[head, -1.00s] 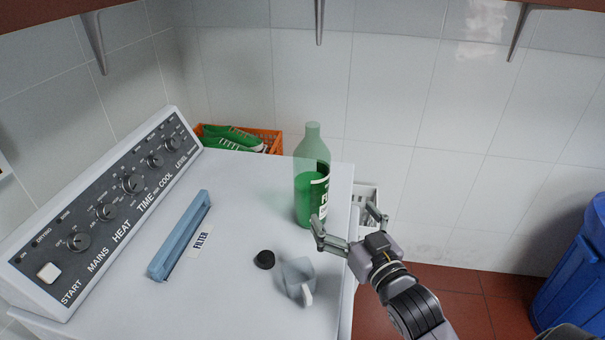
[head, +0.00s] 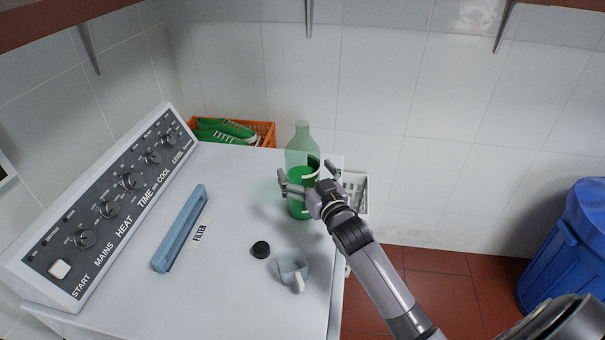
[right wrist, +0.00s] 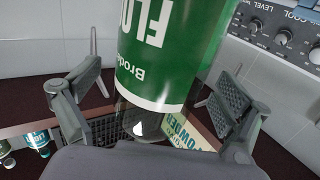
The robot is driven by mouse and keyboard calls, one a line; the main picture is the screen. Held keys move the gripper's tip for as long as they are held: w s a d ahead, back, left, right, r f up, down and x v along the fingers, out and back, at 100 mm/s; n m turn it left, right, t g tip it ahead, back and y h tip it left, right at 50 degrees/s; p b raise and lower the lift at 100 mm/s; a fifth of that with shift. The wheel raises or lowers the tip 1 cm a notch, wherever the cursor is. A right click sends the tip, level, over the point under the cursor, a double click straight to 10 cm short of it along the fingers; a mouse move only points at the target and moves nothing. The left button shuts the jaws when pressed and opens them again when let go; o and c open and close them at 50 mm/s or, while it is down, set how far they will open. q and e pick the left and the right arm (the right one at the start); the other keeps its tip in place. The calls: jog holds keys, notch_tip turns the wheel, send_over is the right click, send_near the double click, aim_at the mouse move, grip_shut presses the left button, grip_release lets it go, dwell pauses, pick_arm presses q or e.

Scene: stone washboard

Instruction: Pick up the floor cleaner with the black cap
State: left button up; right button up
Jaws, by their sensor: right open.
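The green floor cleaner bottle (head: 300,156) stands upright and uncapped on the white machine top, near its back right edge. A loose black cap (head: 261,249) lies on the top in front of it. My right gripper (head: 306,176) is open, with its fingers either side of the bottle's middle. In the right wrist view the bottle's green label (right wrist: 165,50) fills the space between the open fingers (right wrist: 155,88), with visible gaps to both. My left gripper is not in view.
A blue filter bar (head: 181,228) lies left, beside the control panel (head: 105,205). A blue bin (head: 570,250) stands at right.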

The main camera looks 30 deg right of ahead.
jog(key=shift+w, duration=0.95)
jog(key=shift+s, duration=0.1)
jog(key=c, duration=2)
jog(key=shift+r, duration=0.15)
